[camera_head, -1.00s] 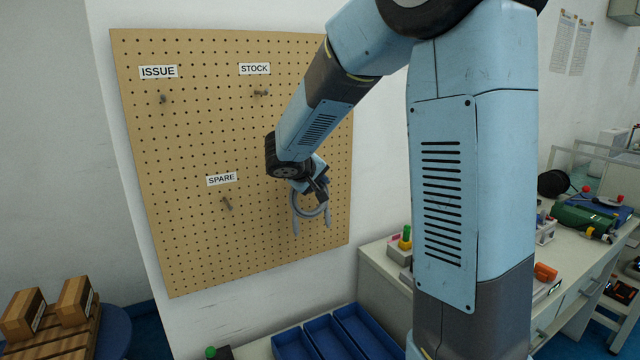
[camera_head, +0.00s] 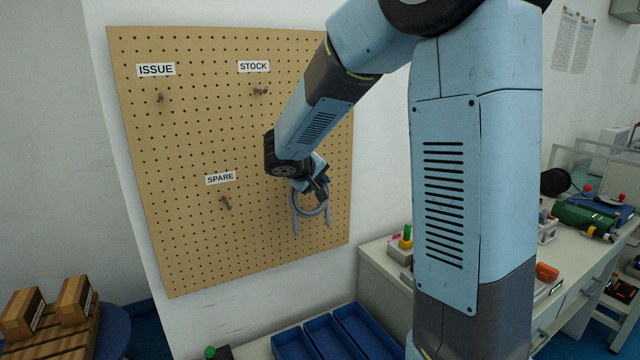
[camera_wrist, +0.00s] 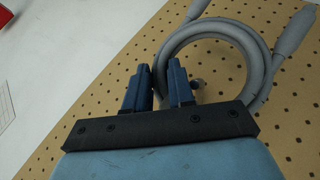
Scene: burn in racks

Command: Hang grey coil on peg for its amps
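The grey coil (camera_head: 311,209) is a ring of thick cable with two plug ends pointing down, in front of the lower right of the pegboard. In the wrist view the coil (camera_wrist: 262,62) fills the upper right. My gripper (camera_head: 318,189) is at the coil's upper part, and its blue fingers (camera_wrist: 160,80) stand close on both sides of the cable. A peg tip (camera_wrist: 197,83) shows inside the ring, close to the right finger. The pegboard (camera_head: 180,230) has bare pegs under ISSUE (camera_head: 160,97), STOCK (camera_head: 261,91) and SPARE (camera_head: 226,203). No amps figure is readable on the coil.
Blue trays (camera_head: 330,338) stand on the bench below the board. Wooden blocks (camera_head: 75,299) sit on a pallet at lower left. A cluttered workbench (camera_head: 575,255) is at the right. My arm hides the board's upper right edge.

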